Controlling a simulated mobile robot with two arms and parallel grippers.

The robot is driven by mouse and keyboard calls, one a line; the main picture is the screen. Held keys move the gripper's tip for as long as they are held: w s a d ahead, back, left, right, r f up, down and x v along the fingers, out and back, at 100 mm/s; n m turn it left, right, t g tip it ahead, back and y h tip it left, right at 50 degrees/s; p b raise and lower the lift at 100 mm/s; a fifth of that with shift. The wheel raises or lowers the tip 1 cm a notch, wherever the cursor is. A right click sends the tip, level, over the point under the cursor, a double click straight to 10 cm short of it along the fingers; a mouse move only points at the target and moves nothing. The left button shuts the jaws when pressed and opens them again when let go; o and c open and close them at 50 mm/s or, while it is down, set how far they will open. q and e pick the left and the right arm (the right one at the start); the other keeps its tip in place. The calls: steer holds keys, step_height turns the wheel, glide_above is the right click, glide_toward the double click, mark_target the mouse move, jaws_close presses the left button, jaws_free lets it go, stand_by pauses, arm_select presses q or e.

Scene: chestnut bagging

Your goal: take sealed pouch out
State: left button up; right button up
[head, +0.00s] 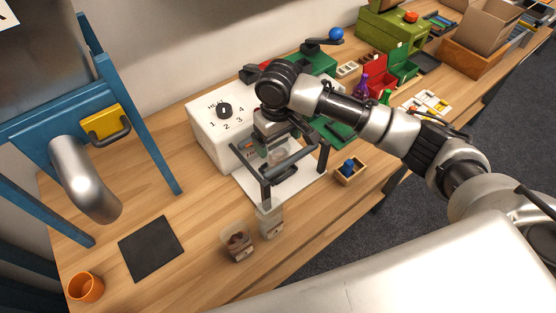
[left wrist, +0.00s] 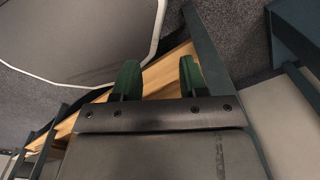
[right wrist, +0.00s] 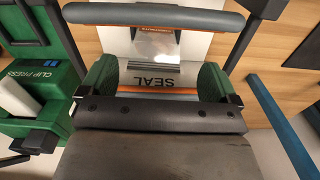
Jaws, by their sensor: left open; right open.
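The heat sealer (head: 208,135) is a white box with a HEAT dial, standing mid-table, its dark handle (head: 290,163) raised over a white plate (head: 300,180). My right gripper (head: 272,150) is over the sealer. In the right wrist view my right gripper (right wrist: 157,78) is open, its green fingers either side of the SEAL label (right wrist: 157,83). A shiny, translucent pouch (right wrist: 156,43) lies beyond the label, under the handle bar (right wrist: 155,16), apart from the fingers. Whether its edge is sealed cannot be told. My left gripper (left wrist: 158,72) is open and empty, over the table edge and carpet.
Two clear containers, one with brown contents (head: 237,242) and one beside it (head: 270,220), stand near the front edge. A small wooden box (head: 351,172) is right of the sealer. A dark mat (head: 151,248) and orange cup (head: 86,287) are left. The green clip press (right wrist: 40,95) stands beside the sealer.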

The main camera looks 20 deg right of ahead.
mark_target(278, 149)
steer(key=shift+w+f, duration=0.15)
steer(key=shift+f, duration=0.25)
steer(key=f, duration=0.3)
steer(key=shift+w+d+f+p, duration=0.15)
steer(key=shift+w+f+p, duration=0.15)
steer(key=shift+p, duration=0.05)
steer(key=shift+f, duration=0.5)
arm_select(q)
steer(key=shift+w+d+r, duration=0.1)
steer(key=shift+w+r, duration=0.15)
steer(key=shift+w, duration=0.35)
steer(key=shift+w+r, duration=0.2)
steer(key=shift+w, duration=0.35)
arm_select(e)
steer(key=c, duration=0.4)
arm_select(q)
steer(key=shift+s, duration=0.35)
arm_select(e)
steer(key=c, duration=0.9)
